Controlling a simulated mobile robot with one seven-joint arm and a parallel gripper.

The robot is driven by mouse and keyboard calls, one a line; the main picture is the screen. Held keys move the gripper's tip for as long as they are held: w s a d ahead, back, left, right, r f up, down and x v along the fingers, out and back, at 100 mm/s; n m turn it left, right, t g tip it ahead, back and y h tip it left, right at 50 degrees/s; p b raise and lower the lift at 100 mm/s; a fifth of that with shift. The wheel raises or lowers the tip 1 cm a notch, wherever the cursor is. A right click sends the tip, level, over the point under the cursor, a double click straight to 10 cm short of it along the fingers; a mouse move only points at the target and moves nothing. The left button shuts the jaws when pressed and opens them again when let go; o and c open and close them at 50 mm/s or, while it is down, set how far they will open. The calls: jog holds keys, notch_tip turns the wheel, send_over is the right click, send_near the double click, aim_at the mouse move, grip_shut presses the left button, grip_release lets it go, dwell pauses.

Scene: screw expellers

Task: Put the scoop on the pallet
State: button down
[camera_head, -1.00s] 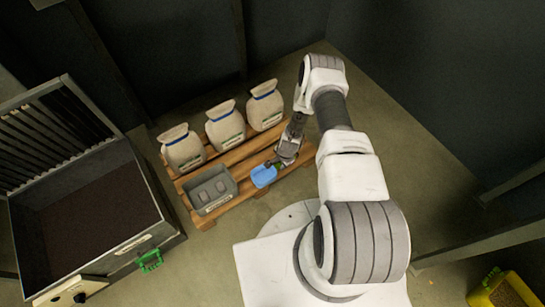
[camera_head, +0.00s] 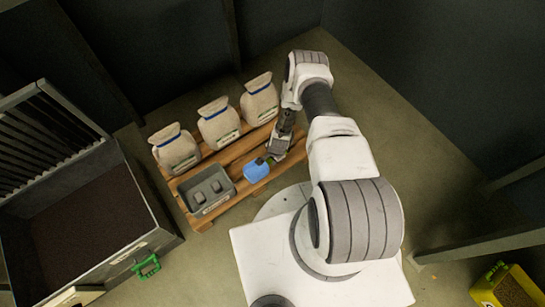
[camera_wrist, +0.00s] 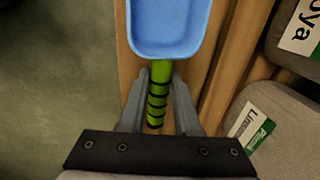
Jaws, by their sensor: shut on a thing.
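The scoop has a blue bowl (camera_head: 257,171) and a green handle with dark bands. My gripper (camera_head: 276,157) is shut on the handle, which lies between its two fingers. In the wrist view, my gripper (camera_wrist: 158,90) grips the green handle, and the blue bowl of the scoop (camera_wrist: 168,28) points away from it. The wooden pallet (camera_head: 219,214) lies on the floor, and the scoop is over its front right part. I cannot tell whether the scoop touches the slats.
Several pale sacks stand along the pallet's back, one of them here (camera_head: 217,124). A grey bin (camera_head: 222,203) with small blocks sits at the front left. A large open metal box (camera_head: 128,200) with a green handle stands left. A yellow container (camera_head: 490,289) is at lower right.

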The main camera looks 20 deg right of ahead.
jog(key=shift+w+f, duration=0.1)
jog(key=shift+f, duration=0.6)
jog(key=shift+f, duration=0.1)
jog(key=c, duration=0.6)
grip_release()
